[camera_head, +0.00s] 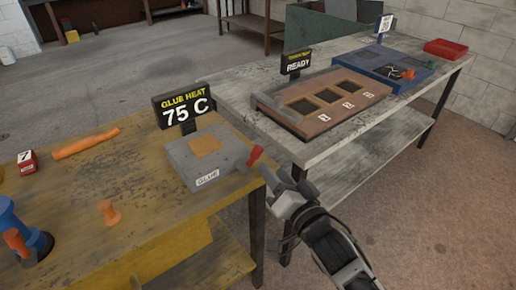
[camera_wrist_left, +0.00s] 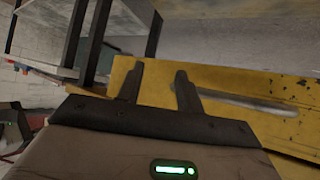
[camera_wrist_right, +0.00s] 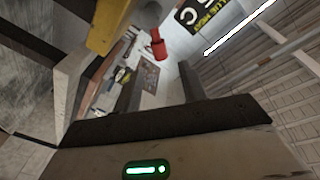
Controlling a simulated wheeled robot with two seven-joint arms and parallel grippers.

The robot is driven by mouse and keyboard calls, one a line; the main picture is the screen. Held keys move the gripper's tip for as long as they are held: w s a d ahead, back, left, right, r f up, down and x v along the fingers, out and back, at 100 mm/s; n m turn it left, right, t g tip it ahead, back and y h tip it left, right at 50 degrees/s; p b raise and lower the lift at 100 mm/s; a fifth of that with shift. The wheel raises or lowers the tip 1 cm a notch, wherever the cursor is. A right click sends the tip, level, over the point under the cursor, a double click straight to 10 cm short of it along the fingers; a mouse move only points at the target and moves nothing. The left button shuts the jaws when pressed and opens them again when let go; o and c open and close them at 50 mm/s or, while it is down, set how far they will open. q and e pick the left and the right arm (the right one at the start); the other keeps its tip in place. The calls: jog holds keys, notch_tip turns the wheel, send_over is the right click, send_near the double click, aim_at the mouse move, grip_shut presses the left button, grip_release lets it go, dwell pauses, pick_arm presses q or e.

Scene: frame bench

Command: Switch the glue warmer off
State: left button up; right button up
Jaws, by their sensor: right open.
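The glue warmer (camera_head: 190,165) is a grey box with an orange top and a "GLUE" label, at the right end of the yellow bench. Its sign (camera_head: 184,107) reads "GLUE HEAT 75 C". A red switch handle (camera_head: 255,155) sticks up at the box's right side; it also shows in the right wrist view (camera_wrist_right: 158,48). My right gripper (camera_head: 283,173) is open and empty, just right of the red handle and apart from it. My left gripper (camera_wrist_left: 157,80) is open and empty, seen only in its wrist view, with the yellow bench beyond its fingers.
A grey bench (camera_head: 232,92) beyond carries a brown tray (camera_head: 325,100), a blue tray and a red tray.

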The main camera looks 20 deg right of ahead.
aim_at(260, 154)
jog(key=w, duration=0.3)
jog(key=w+a, duration=0.1)
jog(key=w, duration=0.5)
jog(key=shift+a, duration=0.2)
grip_shut()
